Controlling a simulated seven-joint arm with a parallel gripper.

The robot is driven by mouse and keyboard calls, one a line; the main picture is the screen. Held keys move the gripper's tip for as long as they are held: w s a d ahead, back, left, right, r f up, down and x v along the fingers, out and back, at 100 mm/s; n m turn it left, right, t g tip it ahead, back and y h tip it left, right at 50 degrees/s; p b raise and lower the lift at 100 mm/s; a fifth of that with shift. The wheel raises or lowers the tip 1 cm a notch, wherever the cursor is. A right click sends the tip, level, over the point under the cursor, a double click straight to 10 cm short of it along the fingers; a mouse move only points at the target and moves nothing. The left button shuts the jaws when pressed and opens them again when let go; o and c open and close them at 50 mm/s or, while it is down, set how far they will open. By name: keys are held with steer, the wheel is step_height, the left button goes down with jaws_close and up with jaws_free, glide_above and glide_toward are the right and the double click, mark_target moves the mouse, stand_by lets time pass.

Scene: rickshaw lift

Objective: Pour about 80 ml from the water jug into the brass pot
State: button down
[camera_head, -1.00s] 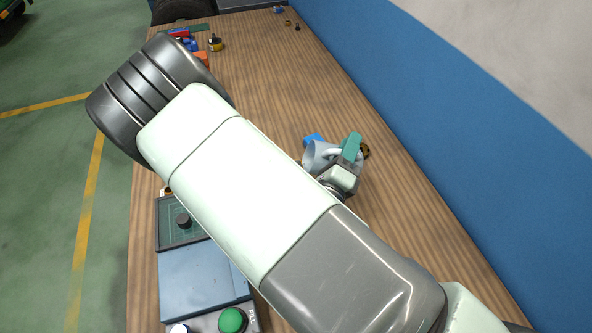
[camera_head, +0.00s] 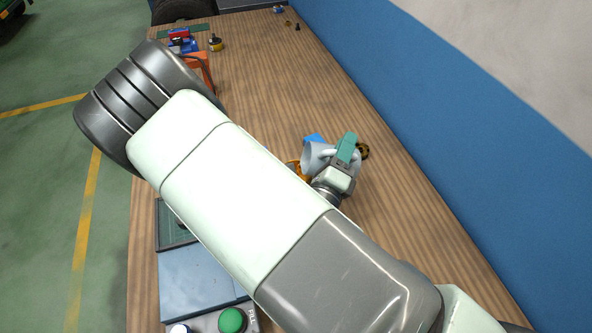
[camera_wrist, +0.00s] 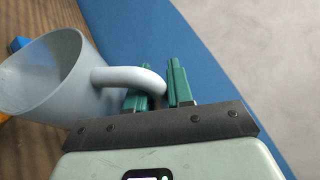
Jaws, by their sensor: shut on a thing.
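The pale grey-blue water jug (camera_head: 316,159) is up at the middle of the bench, with its mouth facing left, so it looks tilted. In the wrist view the jug (camera_wrist: 70,75) shows its mouth at the left; no water can be made out. My gripper (camera_head: 347,150) is shut on the jug's handle, which lies between the green fingers (camera_wrist: 158,88). An orange-gold thing (camera_head: 293,168) shows beside my arm, left of and below the jug; it may be the brass pot, but most of it is hidden.
A blue thing (camera_head: 314,139) lies behind the jug. A brown-gold round thing (camera_head: 363,151) lies right of my gripper. A blue-grey box (camera_head: 200,283) and a green button (camera_head: 231,320) are at the near left. The bench beyond the jug is mostly clear.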

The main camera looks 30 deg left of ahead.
mark_target(360, 165)
steer(key=shift+s+a+r+n, duration=0.3)
steer(key=shift+a+n, duration=0.2)
steer(key=shift+a, duration=0.05)
stand_by(0.6)
steer(key=d+m, duration=0.1)
steer(key=w+d+f+m, duration=0.1)
steer(key=w+d+f+m+g, duration=0.1)
steer(key=m, duration=0.1)
steer(key=shift+d+f+h, duration=0.25)
steer(key=shift+h, duration=0.15)
steer(key=shift+w+d+f+m+g, duration=0.2)
steer(key=shift+w+d+m+g, duration=0.1)
steer(key=shift+m+g, duration=0.3)
steer(key=shift+f+m, duration=0.3)
steer(key=shift+d+f, duration=0.1)
stand_by(0.7)
